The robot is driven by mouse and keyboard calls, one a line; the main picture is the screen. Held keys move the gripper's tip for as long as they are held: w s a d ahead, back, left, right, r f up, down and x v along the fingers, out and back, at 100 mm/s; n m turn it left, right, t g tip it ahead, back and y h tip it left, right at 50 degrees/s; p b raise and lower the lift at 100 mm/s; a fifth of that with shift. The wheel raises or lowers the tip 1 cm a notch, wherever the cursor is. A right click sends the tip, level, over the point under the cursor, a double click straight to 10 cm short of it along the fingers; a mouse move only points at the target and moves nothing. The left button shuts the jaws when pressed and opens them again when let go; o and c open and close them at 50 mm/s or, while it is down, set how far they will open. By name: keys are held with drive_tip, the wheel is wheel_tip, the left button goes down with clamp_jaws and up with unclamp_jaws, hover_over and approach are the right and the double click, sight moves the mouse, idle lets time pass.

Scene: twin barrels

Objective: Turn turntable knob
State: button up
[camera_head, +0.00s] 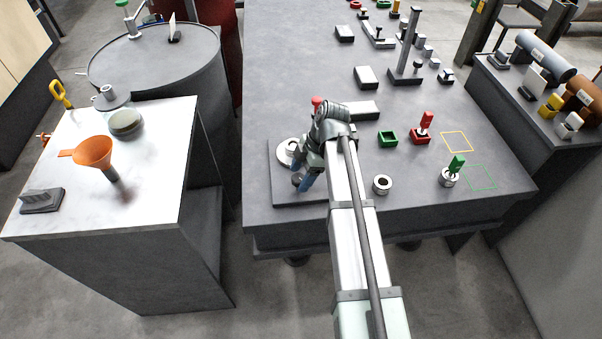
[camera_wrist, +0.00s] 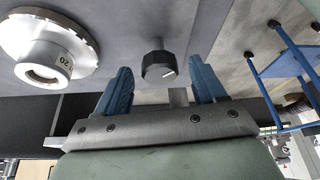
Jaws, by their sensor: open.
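The turntable (camera_wrist: 48,48) is a pale round disc with a raised centre ring marked 20, left of the knob in the wrist view. In the head view the turntable (camera_head: 286,152) is partly hidden by my arm. My gripper (camera_wrist: 162,72) is open, with one blue finger on each side of the knob. A gap shows between the knob and each finger. I cannot tell how deep the knob sits between them.
The base plate (camera_head: 286,193) lies at the table's front left corner. Right of my arm are a green square holder (camera_head: 387,138), a red-handled piece (camera_head: 423,126), a metal ring (camera_head: 382,184) and a green-handled piece (camera_head: 453,170). A blue frame (camera_wrist: 285,70) shows at the right in the wrist view.

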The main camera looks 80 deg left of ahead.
drive_tip(key=shift+f, duration=0.1)
drive_tip(key=shift+c, duration=0.2)
drive_tip(key=c, duration=1)
drive_tip(key=shift+d, duration=0.1)
drive_tip(key=m+y, duration=0.1)
drive_tip(key=m, duration=0.2)
drive_tip(key=shift+d+m, duration=0.15)
drive_tip(key=shift+m, duration=0.15)
drive_tip(key=shift+m+y, duration=0.9)
drive_tip(key=shift+m, duration=1)
drive_tip(key=shift+t, duration=0.3)
drive_tip(key=o, duration=1)
